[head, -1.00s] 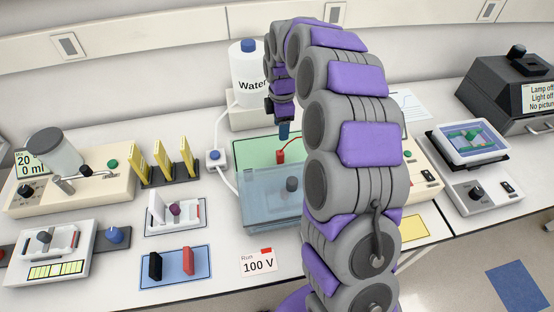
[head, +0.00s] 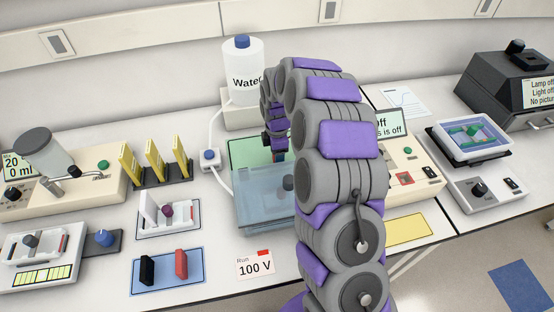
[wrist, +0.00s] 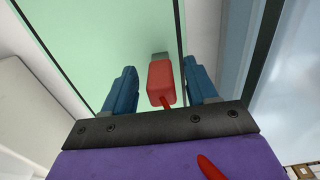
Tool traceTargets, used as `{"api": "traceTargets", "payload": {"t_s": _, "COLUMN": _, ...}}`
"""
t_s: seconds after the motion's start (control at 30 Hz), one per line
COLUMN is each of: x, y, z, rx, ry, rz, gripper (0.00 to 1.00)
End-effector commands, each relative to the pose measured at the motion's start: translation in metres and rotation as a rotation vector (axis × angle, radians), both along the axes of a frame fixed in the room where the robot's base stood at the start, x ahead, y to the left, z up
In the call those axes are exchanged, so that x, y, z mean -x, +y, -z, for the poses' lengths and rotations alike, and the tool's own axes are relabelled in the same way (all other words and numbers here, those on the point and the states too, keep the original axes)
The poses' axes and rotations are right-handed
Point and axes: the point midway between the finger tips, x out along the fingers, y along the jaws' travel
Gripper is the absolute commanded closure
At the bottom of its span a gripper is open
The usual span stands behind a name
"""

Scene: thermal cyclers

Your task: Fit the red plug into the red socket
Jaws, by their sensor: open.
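The red plug (wrist: 161,82) is a small red block with a grey end and a red lead, over the green mat (wrist: 105,35) in the wrist view. My gripper (wrist: 162,76) is open, with one blue finger on each side of the plug and a gap on both sides. In the head view my gripper (head: 279,155) is low over the green mat beside the clear tank, and it hides the plug. A beige unit (head: 426,160) at the right has a small red-marked panel (head: 404,179); I cannot tell whether this is the red socket. My arm partly covers that unit.
The clear bluish tank (head: 262,205) stands just in front of the green mat. A water bottle (head: 243,75) stands behind. A blue mat (head: 158,284) holds a black block (head: 147,269) and a red block (head: 181,264). Yellow upright pieces (head: 154,158) stand left.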

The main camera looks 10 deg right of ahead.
Motion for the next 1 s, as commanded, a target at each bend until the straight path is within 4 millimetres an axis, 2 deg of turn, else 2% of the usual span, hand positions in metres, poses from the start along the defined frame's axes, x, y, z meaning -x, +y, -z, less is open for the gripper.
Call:
{"api": "traceTargets", "payload": {"t_s": 0.07, "x": 0.0003, "y": 0.0000, "z": 0.0057, "rx": 0.000, "ry": 0.000, "rz": 0.000, "gripper": 0.43}}
{"api": "traceTargets", "payload": {"t_s": 0.27, "x": 0.0001, "y": 0.0000, "z": 0.0048, "rx": 0.000, "ry": -0.002, "rz": 0.000, "gripper": 0.43}}
{"api": "traceTargets", "payload": {"t_s": 0.87, "x": 0.0000, "y": 0.0000, "z": 0.0049, "rx": 0.000, "ry": -0.002, "rz": 0.000, "gripper": 1.00}}
{"api": "traceTargets", "payload": {"t_s": 1.0, "x": 0.0000, "y": 0.0000, "z": 0.0049, "rx": 0.000, "ry": -0.002, "rz": 0.000, "gripper": 1.00}}
